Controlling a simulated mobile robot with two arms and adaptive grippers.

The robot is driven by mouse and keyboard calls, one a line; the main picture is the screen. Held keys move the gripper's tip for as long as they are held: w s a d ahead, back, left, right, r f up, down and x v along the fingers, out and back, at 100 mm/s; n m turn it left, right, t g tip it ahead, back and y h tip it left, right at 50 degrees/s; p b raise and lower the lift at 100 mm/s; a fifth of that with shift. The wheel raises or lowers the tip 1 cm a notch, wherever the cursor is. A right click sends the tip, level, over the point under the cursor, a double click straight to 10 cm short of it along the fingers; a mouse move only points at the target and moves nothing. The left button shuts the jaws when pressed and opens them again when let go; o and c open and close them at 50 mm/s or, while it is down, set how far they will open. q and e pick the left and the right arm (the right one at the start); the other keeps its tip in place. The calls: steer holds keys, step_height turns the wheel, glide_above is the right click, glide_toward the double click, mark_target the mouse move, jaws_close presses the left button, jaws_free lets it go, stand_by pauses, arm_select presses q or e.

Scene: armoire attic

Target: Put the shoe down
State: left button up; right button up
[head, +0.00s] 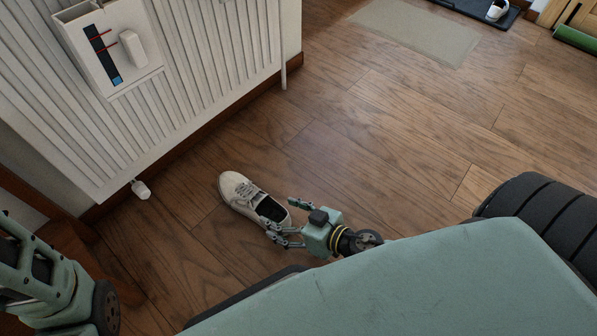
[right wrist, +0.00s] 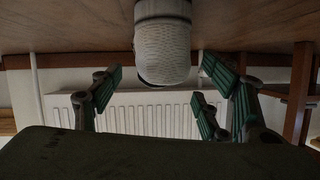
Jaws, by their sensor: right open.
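A cream-white shoe (head: 240,193) with laces and a dark inside rests sole down on the wooden floor, its toe toward the radiator. My right gripper (head: 281,222) is open at the shoe's heel end, close to the floor. In the right wrist view the shoe (right wrist: 162,50) shows end-on against the floor, between the spread fingers of the right gripper (right wrist: 158,84), with gaps at both sides. Part of my left arm shows at the lower left of the head view; its fingertips are not visible.
A white radiator (head: 200,70) with a holder (head: 108,50) hung on it stands along the wall at left. A beige mat (head: 415,30) and a white mug (head: 497,10) on a dark tray lie far off. The floor (head: 370,150) right of the shoe is clear.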

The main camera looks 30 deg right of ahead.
steer(key=shift+v, duration=2.7)
